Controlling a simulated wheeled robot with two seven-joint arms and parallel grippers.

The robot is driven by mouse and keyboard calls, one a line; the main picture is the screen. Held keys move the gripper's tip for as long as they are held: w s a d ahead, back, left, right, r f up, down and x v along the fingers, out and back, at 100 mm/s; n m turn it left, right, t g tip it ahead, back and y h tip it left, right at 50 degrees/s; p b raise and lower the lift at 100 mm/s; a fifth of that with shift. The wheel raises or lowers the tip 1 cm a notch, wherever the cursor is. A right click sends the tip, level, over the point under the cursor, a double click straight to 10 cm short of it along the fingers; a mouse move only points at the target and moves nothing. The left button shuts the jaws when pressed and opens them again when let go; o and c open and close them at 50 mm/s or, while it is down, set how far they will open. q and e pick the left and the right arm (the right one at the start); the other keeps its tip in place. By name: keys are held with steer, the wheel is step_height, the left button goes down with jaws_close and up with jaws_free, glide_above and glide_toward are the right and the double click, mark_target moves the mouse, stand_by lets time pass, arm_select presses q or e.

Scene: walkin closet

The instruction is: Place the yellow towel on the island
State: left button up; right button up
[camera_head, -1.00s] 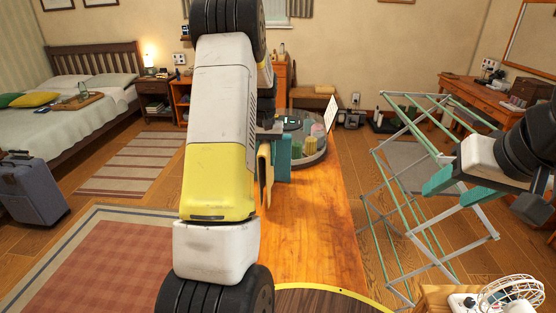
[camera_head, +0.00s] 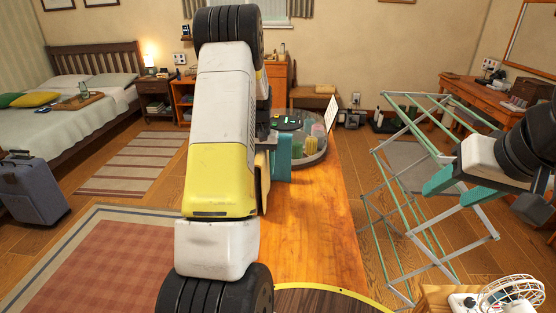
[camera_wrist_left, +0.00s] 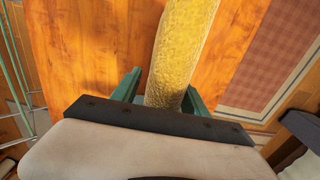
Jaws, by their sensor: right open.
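The yellow towel (camera_wrist_left: 185,50) is a long textured yellow strip in the left wrist view. It runs between the two green fingers of my left gripper (camera_wrist_left: 160,92) and out past their tips. In the head view my left arm hides most of the towel, and a narrow yellow part (camera_head: 265,190) shows beside a teal finger. The orange wooden island top (camera_head: 325,225) lies below the left gripper; whether the towel touches it I cannot tell. My right gripper (camera_head: 448,190) is open and empty on the right, in front of the drying rack.
A round tray with a clear cover and colored items (camera_head: 309,145) sits at the island's far end, with a white card beside it. The drying rack (camera_head: 418,160) stands right of the island. A small fan (camera_head: 512,293) is at lower right. The island's right part is bare.

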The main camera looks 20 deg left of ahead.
arm_select(q)
step_height(320, 180, up, 12)
steer(key=shift+f, duration=0.1)
steer(key=s+d+r+m+t+h, duration=0.1)
steer(key=s+d+r+t, duration=0.2)
steer(key=s+d+r, duration=0.75)
steer(key=s+d+m+t, duration=0.1)
steer(key=s+d, duration=0.2)
steer(key=s, duration=0.6)
steer(key=s+d+m+t+h, duration=0.1)
steer(key=s+d, duration=0.3)
steer(key=s, duration=0.5)
steer(key=shift+s+d+r+t, duration=0.2)
steer(key=shift+s+r+t, duration=0.2)
steer(key=shift+t, duration=0.2)
